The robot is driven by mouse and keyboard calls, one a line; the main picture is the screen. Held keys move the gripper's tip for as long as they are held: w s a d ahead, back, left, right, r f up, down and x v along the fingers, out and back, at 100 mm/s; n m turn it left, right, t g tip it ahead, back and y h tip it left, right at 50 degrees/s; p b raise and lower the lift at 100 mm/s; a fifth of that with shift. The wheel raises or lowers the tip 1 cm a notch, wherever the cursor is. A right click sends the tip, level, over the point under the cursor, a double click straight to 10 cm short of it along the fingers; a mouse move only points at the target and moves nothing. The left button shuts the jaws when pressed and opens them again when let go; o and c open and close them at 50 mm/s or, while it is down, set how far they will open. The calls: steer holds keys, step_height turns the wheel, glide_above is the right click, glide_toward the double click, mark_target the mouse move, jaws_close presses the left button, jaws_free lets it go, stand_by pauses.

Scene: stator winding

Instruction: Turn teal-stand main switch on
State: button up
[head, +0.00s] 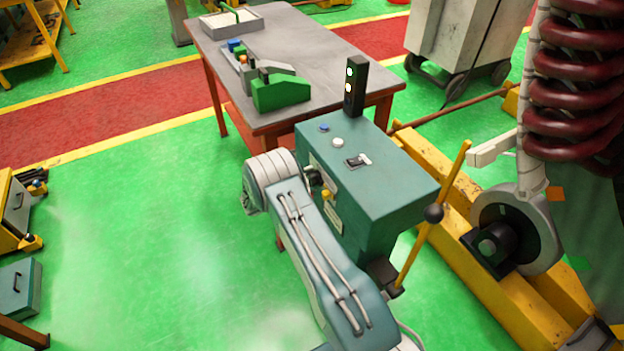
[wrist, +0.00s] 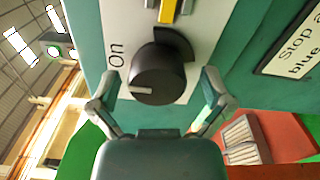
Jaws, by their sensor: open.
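The teal stand (head: 395,205) has a box-like top, and my arm reaches its left side in the head view. In the wrist view, a round black rotary knob (wrist: 158,72) sits on a white plate (wrist: 195,25) on the teal face. The word "On" is printed left of the knob, and a pale pointer mark on the knob faces the lower left. My gripper (wrist: 160,88) is open, with one finger on each side of the knob. I cannot tell whether the fingers touch it. In the head view my arm largely hides the gripper.
A yellow switch part (wrist: 172,10) sits just above the knob. A sign (wrist: 295,45) is on the right of the panel. A blue button (head: 324,127), a white button (head: 338,143) and a dark signal post (head: 355,87) are on top. A grey table (head: 320,50) stands behind.

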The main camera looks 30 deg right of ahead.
steer(key=shift+a, duration=0.1)
steer(key=a, duration=1.2)
steer(key=shift+s, duration=0.15)
steer(key=s+d+r+m+g+y, duration=0.1)
steer(key=s+r+y, duration=0.45)
steer(key=r, duration=0.65)
steer(key=s+d+r+m+g+y, duration=0.1)
steer(key=s+r+y, duration=0.4)
steer(key=r, duration=0.7)
steer(key=s+a+r+t+y, duration=0.2)
steer(key=s+r, duration=0.1)
steer(key=s, duration=0.5)
steer(key=s+a+r+t+y, duration=0.2)
steer(key=s+r+y, duration=0.1)
steer(key=s, duration=0.4)
steer(key=s+a+r+t+y, duration=0.2)
steer(key=s+a+t, duration=0.1)
steer(key=s, duration=0.5)
steer(key=shift+s+r+m, duration=0.3)
steer(key=shift+r+m, duration=0.1)
